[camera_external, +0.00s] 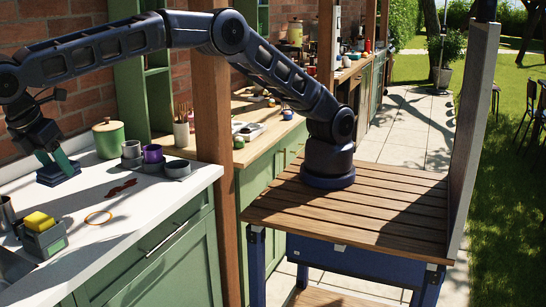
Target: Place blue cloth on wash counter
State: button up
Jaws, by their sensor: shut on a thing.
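The blue cloth (57,177) looks like a small, dark blue folded bundle. It is at the left of the external view, over the white wash counter (150,210), at its back part near the brick wall. My gripper (57,168) points down and is shut on the cloth. The fingertips are small and partly shaded here. The cloth is at or very close to the counter top; I cannot tell whether it touches it.
A green canister (109,140), several small cups including a purple one (152,154), a red item (121,188) and an orange ring (98,217) are on the counter. A caddy with a yellow sponge (40,222) stands in front. Free counter lies between them.

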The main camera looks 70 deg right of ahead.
notch_tip(320, 180, down, 20)
jog(key=shift+a+f, duration=0.1)
dwell(0.7)
jog(key=shift+f, duration=0.1)
jog(key=o, duration=1)
jog(key=shift+c, duration=0.2)
jog(key=v, duration=1.2)
